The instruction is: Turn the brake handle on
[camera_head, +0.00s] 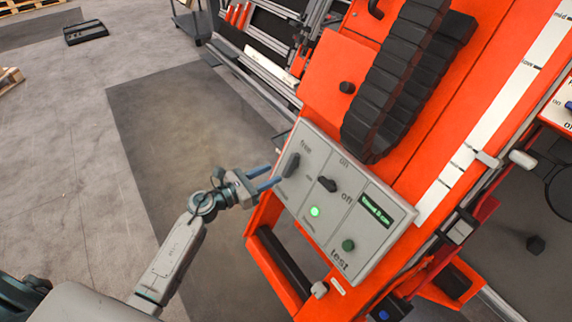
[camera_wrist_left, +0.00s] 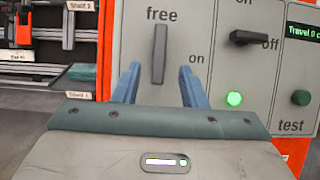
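The brake handle is a dark grey upright lever on the left of a light grey control panel (camera_head: 375,235); it shows in the head view (camera_head: 291,165) and the left wrist view (camera_wrist_left: 159,54). It stands vertical, with "free" above it and "on" to its lower right. My left gripper (camera_head: 275,178) is open in front of the handle. In the left wrist view its two blue fingers (camera_wrist_left: 159,84) lie either side of the handle's lower part, with gaps on both sides. I see no contact. My right gripper is not in view.
Right of the handle are a black on/off switch (camera_head: 327,184), a lit green lamp (camera_head: 315,211), a small display (camera_head: 376,208) and a dark green test button (camera_head: 348,245). The panel sits on an orange gantry (camera_head: 330,75) with a black cable chain (camera_head: 395,80).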

